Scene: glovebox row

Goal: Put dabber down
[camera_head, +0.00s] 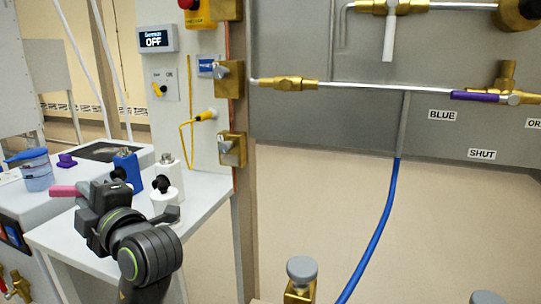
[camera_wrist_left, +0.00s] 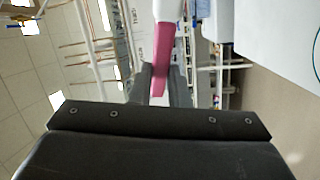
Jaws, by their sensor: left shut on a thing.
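A pink dabber (camera_head: 64,191) sticks out to the left from my left gripper (camera_head: 84,192) in the head view. The gripper is shut on it, above the white bench at the left. In the left wrist view the pink dabber (camera_wrist_left: 162,58) lies between the two dark fingers of my left gripper (camera_wrist_left: 160,82), with a white part at its upper end. Part of the dabber is hidden by the fingers. My right gripper is not in view.
A clear blue jar (camera_head: 38,175), a small purple piece (camera_head: 66,160) and a dark basin (camera_head: 108,151) are behind the gripper. Blue (camera_head: 127,165) and white (camera_head: 169,173) fittings with black knobs stand close to its right. A white side table (camera_head: 207,190) has some bare surface.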

